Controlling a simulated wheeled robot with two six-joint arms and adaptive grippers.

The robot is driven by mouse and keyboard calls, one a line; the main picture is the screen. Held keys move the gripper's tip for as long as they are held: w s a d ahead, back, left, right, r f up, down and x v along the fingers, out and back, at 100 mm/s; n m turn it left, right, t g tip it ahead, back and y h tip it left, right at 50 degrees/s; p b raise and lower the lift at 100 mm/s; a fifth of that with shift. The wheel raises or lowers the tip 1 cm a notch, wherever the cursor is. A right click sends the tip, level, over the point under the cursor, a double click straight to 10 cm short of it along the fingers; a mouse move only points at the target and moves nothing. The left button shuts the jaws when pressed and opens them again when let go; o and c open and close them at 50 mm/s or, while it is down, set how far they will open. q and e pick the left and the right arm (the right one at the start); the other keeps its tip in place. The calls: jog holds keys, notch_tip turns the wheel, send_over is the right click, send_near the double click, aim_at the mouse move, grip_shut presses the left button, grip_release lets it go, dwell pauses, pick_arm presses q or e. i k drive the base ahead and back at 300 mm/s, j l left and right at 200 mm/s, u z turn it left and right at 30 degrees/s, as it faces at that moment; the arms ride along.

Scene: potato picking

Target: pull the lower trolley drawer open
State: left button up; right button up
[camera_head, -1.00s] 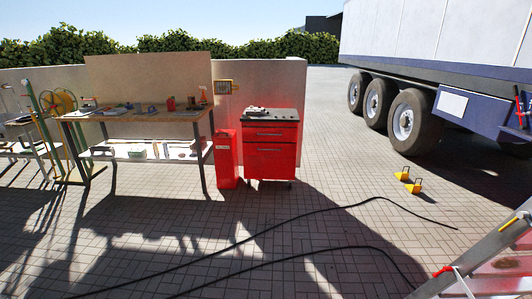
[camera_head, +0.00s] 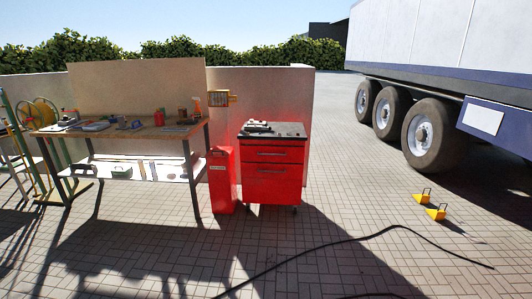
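The red trolley (camera_head: 272,165) stands on the paving in front of the low wall, a little right of the picture's middle. It has a dark top with a few small grey items on it. The upper drawer (camera_head: 272,153) and the lower drawer (camera_head: 271,184) both look shut, each with a horizontal handle. Neither of my grippers shows in the head view, and the trolley is some way off ahead.
A red cabinet (camera_head: 221,180) stands close at the trolley's left, then a workbench (camera_head: 120,132) with tools. Black hose (camera_head: 330,243) lies across the paving in front. Yellow wheel chocks (camera_head: 436,213) and a truck (camera_head: 450,80) are at right.

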aim_at(248, 170)
jog(key=i+l, duration=0.1)
jog(key=i, duration=0.8)
jog(key=i+l, duration=0.15)
jog(key=i, duration=0.75)
jog(key=i+l, duration=0.1)
jog(key=i, duration=0.8)
jog(key=i+l+u, duration=0.1)
jog(key=i+u, duration=0.15)
jog(key=i, duration=0.15)
jog(key=i+l+u, duration=0.5)
jog(key=i, duration=0.2)
jog(key=j, duration=0.1)
